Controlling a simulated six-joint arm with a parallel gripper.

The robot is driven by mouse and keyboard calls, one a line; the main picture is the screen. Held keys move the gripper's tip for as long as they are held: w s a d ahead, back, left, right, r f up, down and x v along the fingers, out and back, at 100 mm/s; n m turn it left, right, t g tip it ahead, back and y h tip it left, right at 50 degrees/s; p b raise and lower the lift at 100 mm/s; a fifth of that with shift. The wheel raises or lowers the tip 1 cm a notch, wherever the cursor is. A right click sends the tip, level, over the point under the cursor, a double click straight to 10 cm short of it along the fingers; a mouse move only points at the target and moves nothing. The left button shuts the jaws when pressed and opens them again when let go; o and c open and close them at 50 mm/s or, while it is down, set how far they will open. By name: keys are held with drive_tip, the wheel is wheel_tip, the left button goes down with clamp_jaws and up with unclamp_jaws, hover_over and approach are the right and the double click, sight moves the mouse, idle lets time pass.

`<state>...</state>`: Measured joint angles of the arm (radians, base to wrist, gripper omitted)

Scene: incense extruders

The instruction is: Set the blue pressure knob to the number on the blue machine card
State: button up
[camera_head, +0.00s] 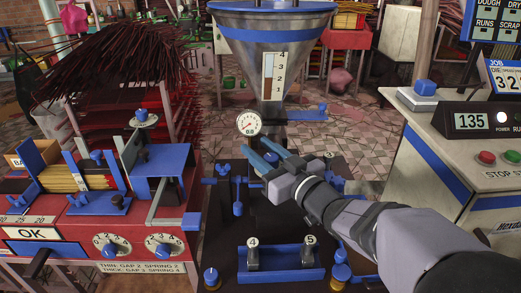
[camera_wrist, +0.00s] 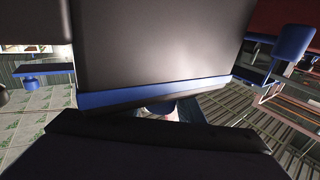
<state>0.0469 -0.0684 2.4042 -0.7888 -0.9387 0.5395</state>
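My gripper (camera_head: 258,151) is in the middle of the head view, in front of the round dial gauge (camera_head: 248,124). Several blue knobs are in view: one at the lower left (camera_head: 211,275), one at the lower right (camera_head: 341,273) and one on a white box (camera_head: 424,87). I cannot tell which is the pressure knob. In the wrist view a grey surface with a blue band (camera_wrist: 165,95) hides most of the scene.
A metal hopper (camera_head: 271,45) with a numbered scale stands behind my gripper. A red bench with numbered dials (camera_head: 105,246) is at left.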

drive_tip(key=shift+m+t+h+b, duration=0.3)
drive_tip(key=shift+h+b, duration=0.1)
drive_tip(key=shift+b, duration=0.05)
drive_tip(key=shift+w+d+m+t+h+b, duration=0.2)
drive_tip(key=shift+m+t+h+b, duration=0.3)
drive_tip(key=shift+h, duration=0.4)
drive_tip(key=shift+d+m+t+h, duration=0.3)
drive_tip(key=shift+m+h, duration=0.6)
drive_tip(key=shift+h, duration=0.3)
drive_tip(key=shift+h+p, duration=0.3)
drive_tip(key=shift+p, duration=0.1)
drive_tip(key=shift+w+d+r+m+h+p, duration=0.1)
drive_tip(key=shift+d+m+h+p, duration=0.1)
drive_tip(key=shift+m+h+p, duration=0.4)
